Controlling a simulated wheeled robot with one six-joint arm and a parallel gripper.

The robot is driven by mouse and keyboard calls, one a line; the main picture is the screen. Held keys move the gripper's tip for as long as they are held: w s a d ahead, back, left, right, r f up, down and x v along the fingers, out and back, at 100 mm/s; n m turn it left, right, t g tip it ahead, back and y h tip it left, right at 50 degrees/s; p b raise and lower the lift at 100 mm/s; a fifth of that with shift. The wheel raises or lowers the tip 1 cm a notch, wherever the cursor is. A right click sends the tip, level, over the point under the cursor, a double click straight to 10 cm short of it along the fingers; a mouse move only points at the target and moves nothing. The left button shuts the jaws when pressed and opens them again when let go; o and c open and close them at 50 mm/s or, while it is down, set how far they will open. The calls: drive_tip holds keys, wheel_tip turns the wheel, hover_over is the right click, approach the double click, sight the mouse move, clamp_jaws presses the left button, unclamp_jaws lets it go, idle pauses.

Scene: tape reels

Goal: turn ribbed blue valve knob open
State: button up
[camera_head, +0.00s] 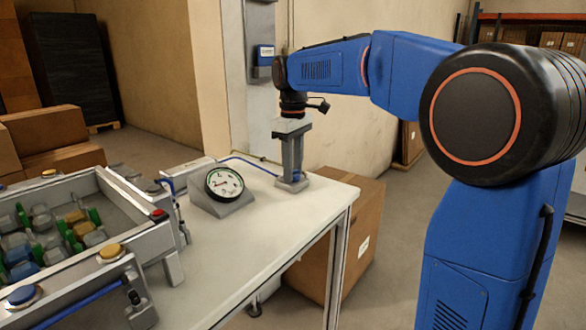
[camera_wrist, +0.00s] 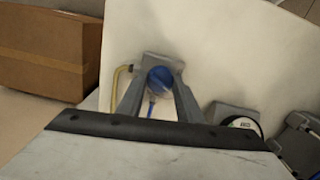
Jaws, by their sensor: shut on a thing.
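The ribbed blue valve knob (camera_wrist: 160,79) shows in the wrist view between the two fingers of my gripper (camera_wrist: 158,88). It sits on a grey valve block (camera_wrist: 151,58) on the white table. The fingers are shut on the knob from both sides. In the head view my gripper (camera_head: 292,150) points straight down over the valve at the table's far end, and its fingers hide the knob there. The grey valve base (camera_head: 292,184) shows below the fingers. How far the knob is turned cannot be told.
A round dial gauge (camera_head: 224,183) on a grey stand is left of the valve; it also shows in the wrist view (camera_wrist: 240,123). A blue hose (camera_head: 250,165) runs behind it. Cardboard boxes (camera_head: 368,215) stand beyond the table (camera_head: 262,240).

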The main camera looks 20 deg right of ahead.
drive_tip(key=m, duration=0.6)
drive_tip(key=shift+m, duration=0.3)
drive_tip(key=m, duration=0.6)
idle(0.4)
drive_tip(key=o, duration=1)
drive_tip(key=shift+o, duration=0.2)
wheel_tip(320, 180, up, 17)
drive_tip(key=shift+r, duration=0.2)
